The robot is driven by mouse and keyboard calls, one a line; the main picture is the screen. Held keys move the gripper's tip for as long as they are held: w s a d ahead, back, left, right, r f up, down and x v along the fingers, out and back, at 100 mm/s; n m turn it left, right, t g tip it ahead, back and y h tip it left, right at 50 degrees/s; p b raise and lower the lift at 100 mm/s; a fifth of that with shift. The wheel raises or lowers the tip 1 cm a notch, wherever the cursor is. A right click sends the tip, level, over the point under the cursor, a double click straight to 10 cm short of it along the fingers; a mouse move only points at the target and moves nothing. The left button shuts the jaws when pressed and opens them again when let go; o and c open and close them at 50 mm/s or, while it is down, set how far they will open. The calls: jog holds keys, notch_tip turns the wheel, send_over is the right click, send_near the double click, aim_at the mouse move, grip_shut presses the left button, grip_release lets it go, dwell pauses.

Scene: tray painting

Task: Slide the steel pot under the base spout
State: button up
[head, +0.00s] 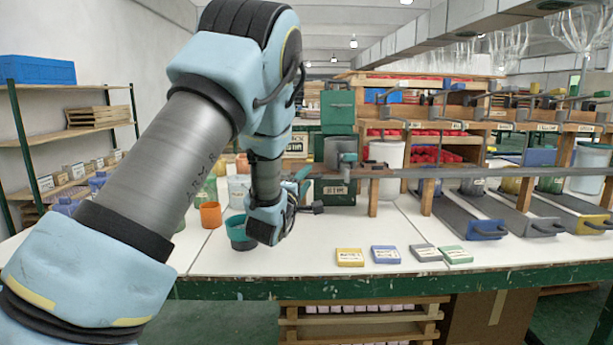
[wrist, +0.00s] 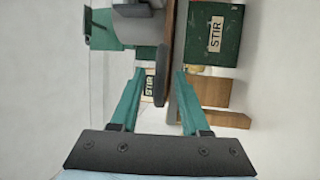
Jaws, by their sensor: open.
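A grey cylindrical vessel, which looks like the steel pot (head: 338,152), stands at the green STIR station (head: 338,108) in the head view. In the wrist view a grey body (wrist: 139,28) at the top is probably the same pot, cut off by the frame. A dark rounded bar (wrist: 150,85), maybe its handle, reaches down between my fingers. My gripper (head: 302,181) points at the station's front left. Its teal fingers are apart in the wrist view (wrist: 157,75), one on each side of the bar, with no visible grip. I cannot tell which spout is the base spout.
A long grey rail (head: 470,172) on wooden posts crosses the bench to the right. A white pot (head: 386,154) stands behind it. Orange (head: 210,214) and teal (head: 238,234) cups stand near my arm. Several coloured blocks (head: 385,255) lie at the front edge; the white bench centre is clear.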

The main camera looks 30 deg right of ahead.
jog(key=shift+w+d+r, duration=0.1)
jog(key=shift+w+d, duration=0.25)
jog(key=shift+d, duration=0.15)
grip_shut()
dwell(1.2)
